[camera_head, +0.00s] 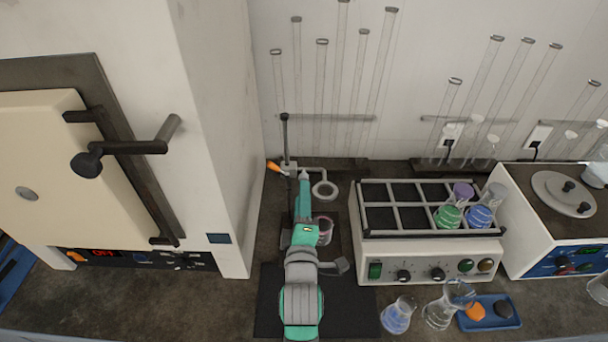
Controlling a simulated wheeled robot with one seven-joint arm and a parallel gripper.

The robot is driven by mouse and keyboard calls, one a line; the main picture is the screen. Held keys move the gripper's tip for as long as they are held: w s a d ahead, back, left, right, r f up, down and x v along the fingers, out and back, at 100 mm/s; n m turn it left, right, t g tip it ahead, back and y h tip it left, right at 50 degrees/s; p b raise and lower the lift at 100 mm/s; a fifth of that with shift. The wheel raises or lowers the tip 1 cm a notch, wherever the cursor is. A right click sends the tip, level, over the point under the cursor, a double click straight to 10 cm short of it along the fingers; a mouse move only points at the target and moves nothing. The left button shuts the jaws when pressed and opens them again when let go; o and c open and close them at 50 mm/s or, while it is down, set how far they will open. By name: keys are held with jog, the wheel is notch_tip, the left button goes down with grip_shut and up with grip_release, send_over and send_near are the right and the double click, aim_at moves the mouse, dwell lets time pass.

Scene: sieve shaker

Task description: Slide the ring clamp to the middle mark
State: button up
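The ring stand's dark upright rod (285,140) stands behind my arm, against the back wall. The ring clamp (325,190) is low on the rod, with its pale ring reaching out to the right. Its orange handle (273,167) points left from the pale clamp block (289,169). My teal and grey arm reaches forward from the bottom of the view. Its narrow far end, which seems to be my gripper (304,176), shows just right of the clamp block. I cannot tell whether it touches the clamp. The fingers are too small to read. No marks on the rod can be made out.
A cream oven (50,160) with a protruding black handle and a white wall edge stand left. A flask shaker (430,250) with green and blue flasks stands close right. Loose flasks (396,314) and a blue tray (490,313) are in front. A small reddish-rimmed vessel (326,229) sits below the ring.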

aim_at(304, 173)
jog(key=w, duration=0.8)
jog(key=shift+w+d, duration=0.2)
jog(key=shift+w, duration=0.2)
grip_shut()
